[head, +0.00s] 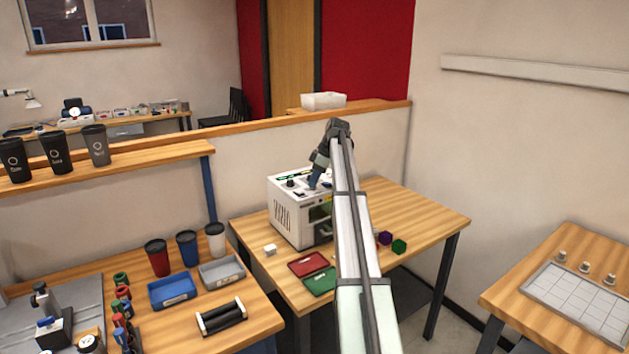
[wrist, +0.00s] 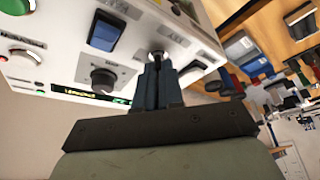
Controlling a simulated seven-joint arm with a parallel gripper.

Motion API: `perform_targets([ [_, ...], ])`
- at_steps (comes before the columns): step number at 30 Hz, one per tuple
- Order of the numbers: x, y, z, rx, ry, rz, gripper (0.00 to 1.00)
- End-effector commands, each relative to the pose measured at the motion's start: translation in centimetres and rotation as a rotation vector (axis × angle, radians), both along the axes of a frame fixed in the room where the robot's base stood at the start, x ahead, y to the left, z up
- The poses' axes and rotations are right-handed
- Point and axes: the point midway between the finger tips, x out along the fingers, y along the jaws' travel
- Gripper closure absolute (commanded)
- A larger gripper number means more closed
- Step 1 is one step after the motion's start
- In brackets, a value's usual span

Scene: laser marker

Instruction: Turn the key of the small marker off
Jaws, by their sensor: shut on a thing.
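The small marker (head: 284,218) is a white box-shaped machine on the wooden table in the head view. Its top panel fills the upper part of the wrist view (wrist: 60,25). The panel carries a blue rocker switch (wrist: 106,32), a dark round knob (wrist: 103,80), a green button, a red button and a lit display (wrist: 95,97). My gripper (wrist: 158,62) is shut at the key switch (wrist: 158,55), whose silvery ring shows at the fingertips. The key itself is hidden between the fingers. In the head view my gripper (head: 314,184) reaches down onto the machine's top.
A red tray (head: 307,264) and a green tray (head: 319,282) lie in front of the machine. The table's right part is clear.

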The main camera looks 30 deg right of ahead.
Motion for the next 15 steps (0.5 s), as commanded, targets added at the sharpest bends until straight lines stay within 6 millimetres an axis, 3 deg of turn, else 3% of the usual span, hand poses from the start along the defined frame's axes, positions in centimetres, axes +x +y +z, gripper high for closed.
perform_targets([
  [10, 0.10, 0.00, 0.07, -0.001, -0.003, 0.004, 1.00],
  [11, 0.09, 0.01, 0.07, -0.001, -0.003, 0.004, 0.90],
  [15, 0.07, 0.00, 0.05, 0.000, -0.002, 0.004, 0.76],
])
